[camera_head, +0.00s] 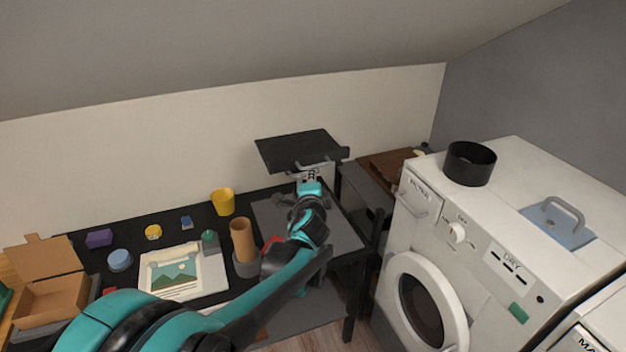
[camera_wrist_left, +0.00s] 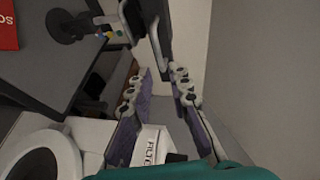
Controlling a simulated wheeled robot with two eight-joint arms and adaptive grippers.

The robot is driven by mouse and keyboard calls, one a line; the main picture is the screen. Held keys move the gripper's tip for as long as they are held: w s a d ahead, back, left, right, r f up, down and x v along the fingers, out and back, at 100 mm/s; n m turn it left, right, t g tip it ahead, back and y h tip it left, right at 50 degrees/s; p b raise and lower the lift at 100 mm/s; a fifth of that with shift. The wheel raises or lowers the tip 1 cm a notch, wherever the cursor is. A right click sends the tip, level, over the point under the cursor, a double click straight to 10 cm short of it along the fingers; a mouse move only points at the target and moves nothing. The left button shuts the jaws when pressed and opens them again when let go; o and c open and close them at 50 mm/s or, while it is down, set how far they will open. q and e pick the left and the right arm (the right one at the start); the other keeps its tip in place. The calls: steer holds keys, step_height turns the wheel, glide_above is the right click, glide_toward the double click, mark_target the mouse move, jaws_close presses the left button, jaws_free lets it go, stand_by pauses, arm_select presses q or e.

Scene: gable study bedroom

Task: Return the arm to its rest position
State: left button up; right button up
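My left arm comes in from the lower left of the head view and reaches over the dark desk. My left gripper (camera_head: 311,174) is at the desk's right end, just below a dark flat panel (camera_head: 298,148) that partly hides it. My right gripper is in neither view.
The black desk (camera_head: 185,222) holds a yellow cup (camera_head: 223,202), a tan cylinder (camera_head: 242,238), a picture (camera_head: 172,274) and a cardboard box (camera_head: 48,298). A white washing machine (camera_head: 480,215) stands at right with a black pot (camera_head: 470,164) on top. The sloped ceiling hangs low.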

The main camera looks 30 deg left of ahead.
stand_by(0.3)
arm_select(q)
steer(key=s+d+f+n+g+h+b, duration=0.1)
steer(key=s+d+f+n, duration=0.3)
steer(key=s, duration=0.5)
steer(key=s+d+f+n+g+h, duration=0.3)
steer(key=s+d+f, duration=0.3)
steer(key=s, duration=0.3)
steer(key=s+d+f+n+g+h+b, duration=0.1)
steer(key=s+d+f+n+g+h, duration=0.1)
steer(key=s+d+f+n, duration=0.2)
steer(key=s+d+f, duration=0.1)
steer(key=s+d, duration=0.2)
steer(key=s, duration=0.2)
steer(key=shift+s+d+n+g+h+b, duration=0.25)
steer(key=shift+d+n+g+h+b, duration=0.05)
steer(key=shift+d+g+h+b, duration=0.1)
stand_by(0.5)
